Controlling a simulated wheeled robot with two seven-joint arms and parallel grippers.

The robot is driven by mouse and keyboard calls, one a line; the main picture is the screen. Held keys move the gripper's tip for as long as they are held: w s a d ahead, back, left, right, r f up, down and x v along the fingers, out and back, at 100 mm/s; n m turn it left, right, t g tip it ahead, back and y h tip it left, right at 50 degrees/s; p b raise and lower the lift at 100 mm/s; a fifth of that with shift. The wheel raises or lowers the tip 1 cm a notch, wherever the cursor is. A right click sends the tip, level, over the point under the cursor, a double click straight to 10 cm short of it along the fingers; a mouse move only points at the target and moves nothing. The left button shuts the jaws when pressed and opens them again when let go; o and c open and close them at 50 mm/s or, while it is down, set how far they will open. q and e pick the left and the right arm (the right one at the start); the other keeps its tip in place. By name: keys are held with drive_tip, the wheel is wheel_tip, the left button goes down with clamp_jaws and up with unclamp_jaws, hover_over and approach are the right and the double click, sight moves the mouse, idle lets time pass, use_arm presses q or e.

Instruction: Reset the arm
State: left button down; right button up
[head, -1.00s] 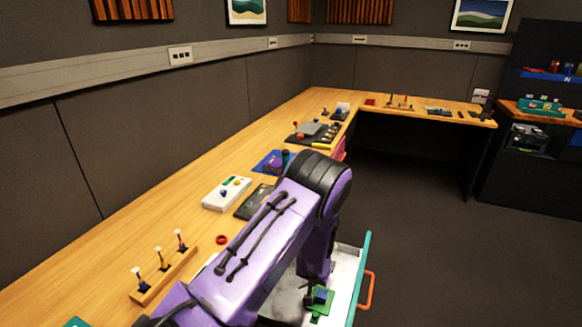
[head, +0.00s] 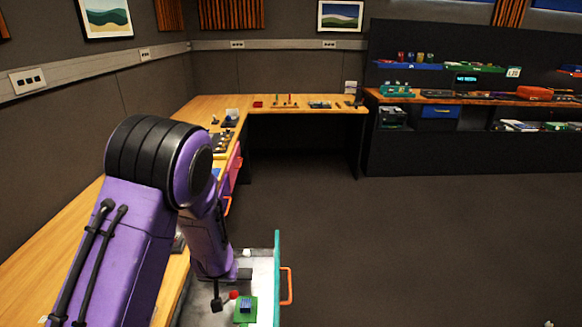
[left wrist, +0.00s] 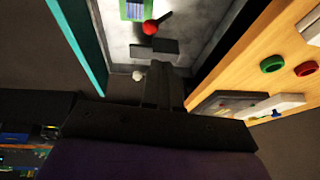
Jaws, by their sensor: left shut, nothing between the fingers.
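My left arm (head: 125,235) comes in from the left and reaches down over an open drawer (head: 262,262) with a teal front and an orange handle (head: 287,286). My left gripper (head: 216,302) is shut and empty, above or inside the drawer. Its dark fingers (left wrist: 156,48) also show in the left wrist view. A green board with a blue block (head: 246,307) lies in the drawer beside it. A red ball (head: 234,295) on a black stick is close to the fingers; I cannot tell whether they touch. My right gripper is not in view.
The wooden bench (head: 70,235) runs along the left wall and turns right at the back. Red and green rings (left wrist: 273,64) lie on it beside the drawer. Dark shelves (head: 400,150) with several items stand at the back right.

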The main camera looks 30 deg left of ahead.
use_arm(q)
drive_tip(key=s+d+f+n+t+y+b, duration=0.1)
drive_tip(key=s+d+f+t, duration=0.15)
drive_tip(key=f, duration=0.25)
drive_tip(key=s+d+f+n+t+b, duration=0.1)
drive_tip(key=s+d+f, duration=0.2)
drive_tip(key=d+f, duration=0.15)
drive_tip(key=s+d+f+g+b, duration=0.1)
drive_tip(key=s+d+f+g, duration=0.1)
drive_tip(key=s+f, duration=0.3)
drive_tip(key=s+d+f+m+g+h+b, duration=0.1)
drive_tip(key=s+d+f, duration=0.3)
drive_tip(key=s, duration=0.7)
drive_tip(key=shift+s+d+f+g, duration=0.2)
drive_tip(key=shift+f+g, duration=0.15)
drive_tip(key=shift+f, duration=0.3)
